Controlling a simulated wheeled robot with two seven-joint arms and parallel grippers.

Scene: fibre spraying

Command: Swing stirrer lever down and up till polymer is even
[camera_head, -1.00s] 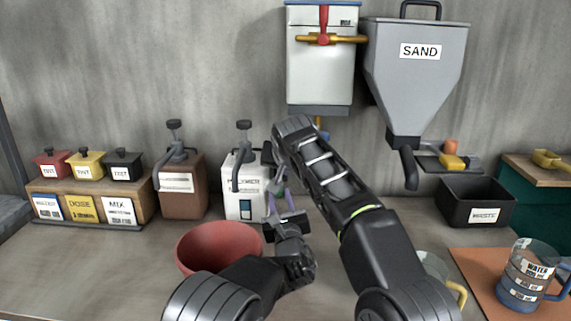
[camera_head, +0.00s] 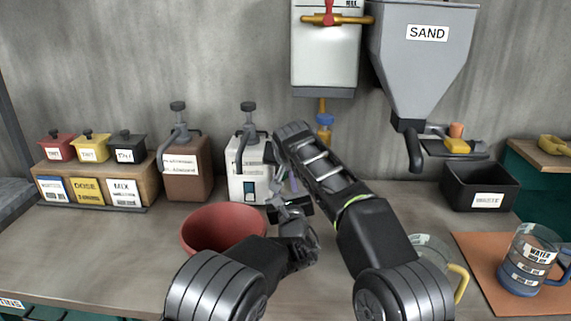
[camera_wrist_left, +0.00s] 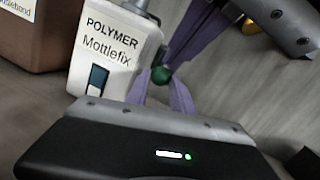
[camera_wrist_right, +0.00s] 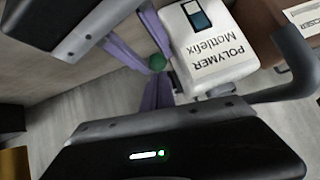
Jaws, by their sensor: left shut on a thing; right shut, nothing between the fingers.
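The white polymer container (camera_head: 236,185), labelled "POLYMER Mottlefix", stands upright on the bench with a grey pump top. It also shows in the left wrist view (camera_wrist_left: 92,72) and the right wrist view (camera_wrist_right: 205,45). A small green knob (camera_wrist_left: 161,75) sits beside it; the right wrist view shows it too (camera_wrist_right: 157,62). Any lever behind the knob is hidden. My left gripper (camera_wrist_left: 165,88) has its purple fingers shut on the knob. My right gripper (camera_wrist_right: 158,88) is shut and empty, its fingertips close to the knob. The polymer inside is not visible.
A red bowl (camera_head: 215,222) stands just left of my left forearm. A brown container (camera_head: 185,185) is left of the polymer. The sand hopper (camera_head: 425,75) hangs at upper right above a black bin (camera_head: 487,200). A water jug (camera_head: 520,275) stands at right.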

